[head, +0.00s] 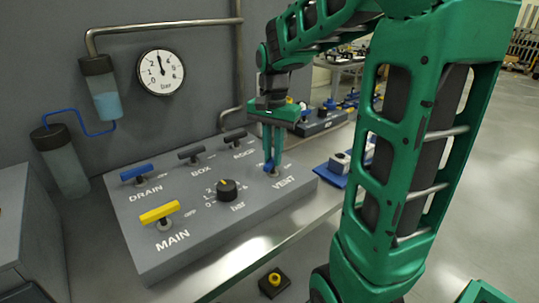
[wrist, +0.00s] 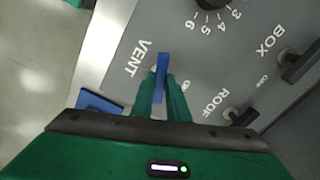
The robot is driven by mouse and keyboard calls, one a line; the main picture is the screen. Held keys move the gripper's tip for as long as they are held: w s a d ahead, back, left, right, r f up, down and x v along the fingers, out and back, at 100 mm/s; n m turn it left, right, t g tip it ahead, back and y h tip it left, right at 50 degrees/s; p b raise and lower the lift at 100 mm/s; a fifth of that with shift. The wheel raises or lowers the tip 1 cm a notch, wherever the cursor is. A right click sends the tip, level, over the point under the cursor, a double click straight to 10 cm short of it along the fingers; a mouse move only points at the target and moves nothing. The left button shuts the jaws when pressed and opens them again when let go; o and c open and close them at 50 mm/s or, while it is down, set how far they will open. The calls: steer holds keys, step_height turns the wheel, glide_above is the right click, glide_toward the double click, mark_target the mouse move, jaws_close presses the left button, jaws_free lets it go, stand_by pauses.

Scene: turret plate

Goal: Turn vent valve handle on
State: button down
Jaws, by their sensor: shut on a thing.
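The vent valve handle (wrist: 162,68) is a blue bar on the grey panel, beside the printed word VENT. In the wrist view it runs up and down the picture, between my two fingers. A small printed label, too blurred to read, lies to its right. In the head view only a small blue part of the handle (head: 269,166) shows under my fingers. My gripper (head: 272,158) points down at the panel's right end and is shut on the handle; its green fingers also show in the wrist view (wrist: 162,92).
The panel (head: 245,217) also carries a blue DRAIN handle (head: 136,172), a yellow MAIN handle (head: 159,212), black BOX (head: 191,152) and ROOF (head: 235,136) handles, and a black knob (head: 227,190). A round gauge (head: 161,72) hangs on the wall. A blue tray (head: 333,176) lies right of the panel.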

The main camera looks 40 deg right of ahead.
mark_target(272, 159)
steer(key=n, duration=0.7)
steer(key=shift+w+r, duration=0.15)
steer(key=shift+w, duration=0.05)
steer(key=n, duration=0.6)
steer(key=shift+n, duration=0.3)
steer(key=c, duration=1.7)
jaws_free()
steer(key=shift+s, duration=0.1)
step_height(272, 159, up, 11)
steer(key=shift+f, duration=0.2)
